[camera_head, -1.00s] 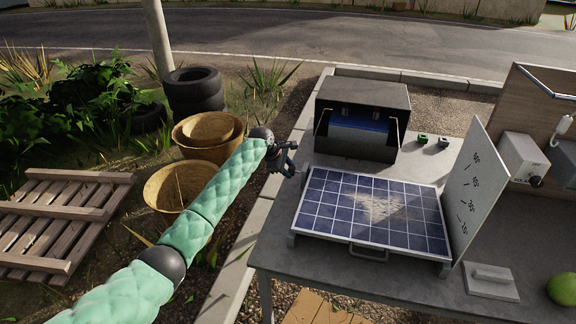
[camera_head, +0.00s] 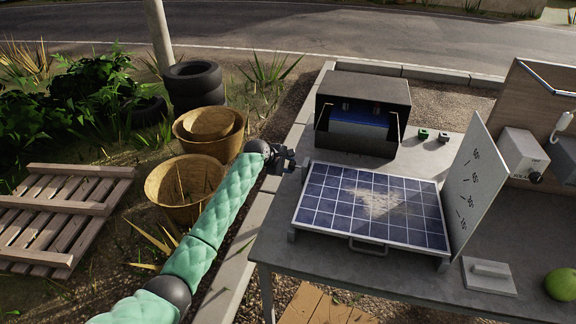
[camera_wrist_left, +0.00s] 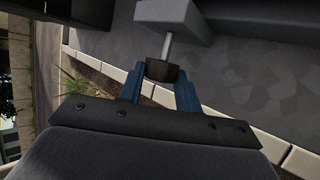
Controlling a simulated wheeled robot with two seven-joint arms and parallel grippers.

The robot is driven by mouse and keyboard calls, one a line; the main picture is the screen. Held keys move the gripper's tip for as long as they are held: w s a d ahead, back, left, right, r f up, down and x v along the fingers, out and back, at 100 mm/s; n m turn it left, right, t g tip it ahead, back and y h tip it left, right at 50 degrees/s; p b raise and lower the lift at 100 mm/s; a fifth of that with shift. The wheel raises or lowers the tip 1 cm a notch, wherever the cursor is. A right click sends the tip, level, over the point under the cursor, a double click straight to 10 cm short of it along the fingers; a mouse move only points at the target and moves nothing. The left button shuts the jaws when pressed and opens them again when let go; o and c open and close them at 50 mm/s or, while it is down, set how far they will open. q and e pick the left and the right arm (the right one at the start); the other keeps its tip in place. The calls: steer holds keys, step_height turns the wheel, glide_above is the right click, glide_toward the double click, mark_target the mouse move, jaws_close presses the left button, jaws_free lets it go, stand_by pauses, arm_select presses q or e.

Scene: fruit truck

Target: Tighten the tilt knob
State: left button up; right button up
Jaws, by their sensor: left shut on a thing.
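The solar panel (camera_head: 330,214) lies slightly tilted on the grey table, with a dusty patch on its middle. A white angle board (camera_head: 467,190) with tick marks stands at its right edge. My left gripper (camera_head: 291,164) is at the panel's far left corner. In the left wrist view, the black tilt knob (camera_wrist_left: 161,70) sits between the blue fingers of my left gripper (camera_wrist_left: 160,88), which is shut on it. A metal shaft (camera_wrist_left: 167,46) runs from the knob to a grey block (camera_wrist_left: 168,14). In the head view the knob is too small to tell from the fingers. My right gripper is out of view.
A dark open box (camera_head: 360,112) stands behind the panel. Two small green and dark blocks (camera_head: 423,134) lie beside it. A flat white tool (camera_head: 489,275) and a green fruit (camera_head: 562,284) are at the front right. Wicker baskets (camera_head: 186,190) stand on the ground left of the table.

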arm_select(q)
steer(key=o, duration=1)
steer(key=shift+c, duration=0.2)
steer(key=shift+a, duration=0.1)
steer(key=shift+s+a+r, duration=0.15)
steer(key=shift+s+r, duration=0.05)
steer(key=b+v, duration=0.2)
steer(key=v, duration=0.5)
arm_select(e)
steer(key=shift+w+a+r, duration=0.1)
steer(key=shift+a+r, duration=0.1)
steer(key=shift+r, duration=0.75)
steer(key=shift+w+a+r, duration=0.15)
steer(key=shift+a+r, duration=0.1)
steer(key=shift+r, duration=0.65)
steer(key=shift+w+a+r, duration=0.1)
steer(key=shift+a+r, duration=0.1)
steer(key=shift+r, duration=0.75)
arm_select(q)
steer(key=shift+o, duration=0.2)
steer(key=shift+r, duration=0.1)
